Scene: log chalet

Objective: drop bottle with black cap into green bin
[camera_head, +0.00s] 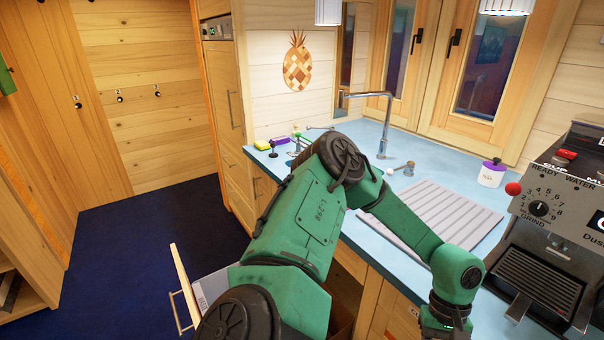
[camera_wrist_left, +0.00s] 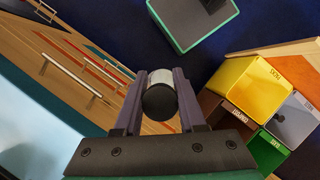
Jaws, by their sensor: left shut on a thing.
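In the left wrist view, a bottle with a black cap (camera_wrist_left: 159,101) is between the two fingers of my left gripper (camera_wrist_left: 159,92), which is shut on it. The cap faces the camera; a pale strip of the body shows behind it, and the rest is hidden. The green bin (camera_wrist_left: 267,152) is at the lower right of that view, partly cut off by my gripper's mount and apart from the bottle. In the head view a green arm bends over the counter edge, and its gripper is out of frame at the bottom. My right gripper is not in view.
Beside the green bin are a yellow bin (camera_wrist_left: 257,90), a brown bin (camera_wrist_left: 226,113) and a grey bin (camera_wrist_left: 292,122). An open drawer front (camera_head: 182,288) stands out from the cabinets. The blue counter (camera_head: 375,238) holds a ridged drainer (camera_head: 440,212) and a coffee machine (camera_head: 560,225).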

